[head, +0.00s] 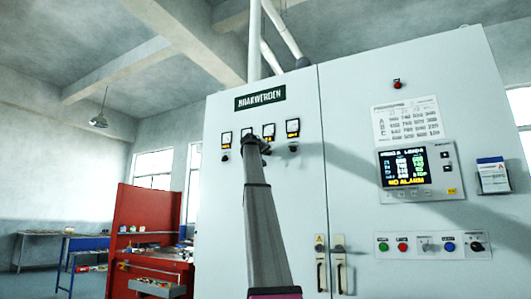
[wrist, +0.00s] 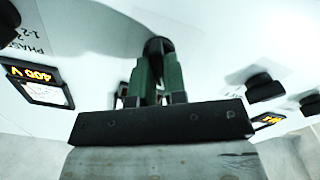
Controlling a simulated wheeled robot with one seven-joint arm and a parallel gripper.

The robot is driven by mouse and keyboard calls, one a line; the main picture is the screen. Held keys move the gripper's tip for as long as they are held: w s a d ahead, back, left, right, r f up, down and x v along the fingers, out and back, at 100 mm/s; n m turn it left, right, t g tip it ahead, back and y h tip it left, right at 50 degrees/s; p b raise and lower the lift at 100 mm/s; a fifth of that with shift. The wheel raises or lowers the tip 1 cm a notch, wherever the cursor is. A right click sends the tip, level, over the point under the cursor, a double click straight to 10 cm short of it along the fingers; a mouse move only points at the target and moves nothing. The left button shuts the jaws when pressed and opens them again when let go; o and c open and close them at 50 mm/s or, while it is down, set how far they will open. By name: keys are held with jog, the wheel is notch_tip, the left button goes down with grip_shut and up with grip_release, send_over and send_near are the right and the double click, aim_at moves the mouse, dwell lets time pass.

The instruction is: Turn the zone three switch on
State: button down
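A row of meters with black knobs below them is on the pale cabinet (head: 355,75) in the head view. My gripper (head: 262,143) reaches up to this row, near the third meter (head: 268,131) from the left. In the wrist view the green fingers of my gripper (wrist: 158,72) stand either side of a black knob (wrist: 157,46), close to its sides. I cannot tell whether they grip it. No zone label is readable on this knob, and my fingers partly hide it.
Another black knob (wrist: 264,87) is to the right in the wrist view. A lit meter (wrist: 38,83) is at the left. The cabinet's right door has a display (head: 408,168) reading NO ALARM and a row of buttons (head: 403,246). A red workbench (head: 143,238) stands left.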

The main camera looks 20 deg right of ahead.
jog(key=shift+m, duration=0.4)
jog(key=m, duration=1.1)
jog(key=shift+s+d, duration=0.1)
jog(key=shift+s, duration=0.1)
dwell(0.4)
jog(key=c, duration=1.2)
grip_release()
jog(key=shift+o, duration=0.2)
